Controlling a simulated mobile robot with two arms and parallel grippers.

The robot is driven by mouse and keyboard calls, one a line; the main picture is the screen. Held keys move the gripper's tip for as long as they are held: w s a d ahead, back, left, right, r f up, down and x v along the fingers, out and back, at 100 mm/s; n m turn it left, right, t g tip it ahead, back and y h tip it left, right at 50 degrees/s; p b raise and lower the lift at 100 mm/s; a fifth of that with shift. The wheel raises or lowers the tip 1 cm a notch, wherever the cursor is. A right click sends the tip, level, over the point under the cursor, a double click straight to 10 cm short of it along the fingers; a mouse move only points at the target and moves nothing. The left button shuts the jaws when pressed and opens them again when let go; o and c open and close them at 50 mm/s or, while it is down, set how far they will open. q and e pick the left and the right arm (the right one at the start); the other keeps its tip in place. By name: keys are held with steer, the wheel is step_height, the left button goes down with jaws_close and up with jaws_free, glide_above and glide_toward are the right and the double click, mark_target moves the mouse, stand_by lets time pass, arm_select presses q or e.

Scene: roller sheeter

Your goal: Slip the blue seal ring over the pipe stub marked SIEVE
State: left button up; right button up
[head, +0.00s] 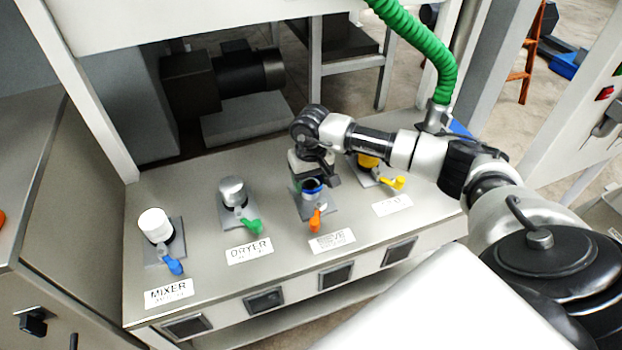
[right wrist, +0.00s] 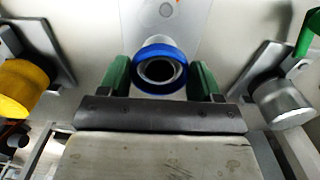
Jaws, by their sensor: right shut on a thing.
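The blue seal ring (head: 313,187) is at the top of the pipe stub (head: 314,199) behind the label ending in "VE" (head: 332,240). My right gripper (head: 311,180) is shut on the ring from above. In the right wrist view, the ring (right wrist: 159,50) sits between the two green fingers, with the stub's grey rim and dark mouth (right wrist: 158,71) showing inside it. The ring looks roughly centred around the mouth. How far down it sits on the stub cannot be told. My left gripper is not in view.
The white-capped MIXER stub (head: 154,225) and grey-capped DRYER stub (head: 233,190) stand to the left. A yellow-capped stub (head: 367,161) stands close on the right, partly behind my arm. A green hose (head: 425,48) hangs behind my right arm. The bench front is clear.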

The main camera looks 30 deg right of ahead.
steer(key=shift+f, duration=0.25)
steer(key=o, duration=1)
step_height(320, 180, up, 11)
steer(key=shift+f+b, duration=0.1)
steer(key=shift+b, duration=0.9)
